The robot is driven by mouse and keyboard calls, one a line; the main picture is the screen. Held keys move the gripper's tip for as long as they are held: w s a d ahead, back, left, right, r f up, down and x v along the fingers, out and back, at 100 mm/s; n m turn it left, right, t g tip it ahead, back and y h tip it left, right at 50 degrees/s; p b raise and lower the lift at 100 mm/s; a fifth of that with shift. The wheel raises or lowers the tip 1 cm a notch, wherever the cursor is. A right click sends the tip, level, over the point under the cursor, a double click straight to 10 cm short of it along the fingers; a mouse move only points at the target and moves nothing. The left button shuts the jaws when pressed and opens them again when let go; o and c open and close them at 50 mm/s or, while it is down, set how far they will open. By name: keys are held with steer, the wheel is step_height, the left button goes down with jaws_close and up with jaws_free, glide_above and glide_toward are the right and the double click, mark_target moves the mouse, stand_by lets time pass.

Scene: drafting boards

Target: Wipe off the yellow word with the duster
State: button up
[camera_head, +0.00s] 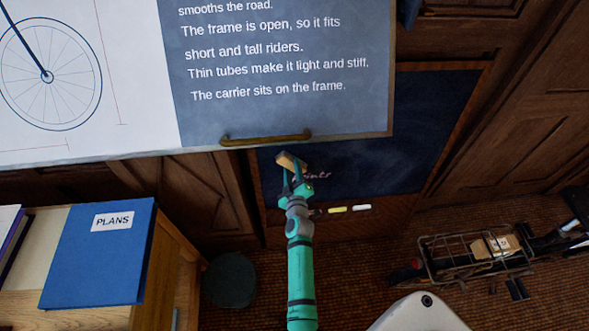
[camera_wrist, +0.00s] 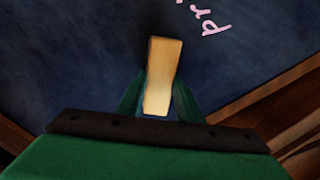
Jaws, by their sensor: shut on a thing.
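My gripper (camera_head: 296,183) is shut on the duster (camera_head: 290,161), a block with a pale wooden back. In the wrist view the duster (camera_wrist: 163,75) stands upright between the green fingers of my gripper (camera_wrist: 160,98). It is held in front of the dark blue lower board (camera_head: 425,125); I cannot tell whether it touches the surface. A pink handwritten word (camera_head: 318,175) shows just right of my gripper. Part of pink writing (camera_wrist: 208,20) also shows at the top of the wrist view. No yellow word is visible; my arm and the duster hide part of the board.
Yellow chalk (camera_head: 337,210) and white chalk (camera_head: 362,207) lie below the board. A large printed board (camera_head: 285,110) with a brass handle (camera_head: 265,138) hangs above. A desk with a blue PLANS folder (camera_head: 98,255) is left; a bicycle carrier (camera_head: 475,250) is right.

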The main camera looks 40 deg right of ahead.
steer(key=shift+w+a+r, duration=0.3)
steer(key=shift+w+a, duration=0.25)
steer(key=shift+w, duration=0.05)
steer(key=shift+s+a, duration=0.25)
steer(key=shift+s, duration=0.2)
steer(key=shift+s+a, duration=0.2)
steer(key=shift+s, duration=0.4)
steer(key=shift+s+a, duration=0.15)
steer(key=shift+s, duration=0.4)
steer(key=shift+v, duration=1.35)
steer(key=shift+s, duration=0.2)
steer(key=shift+v, duration=1.35)
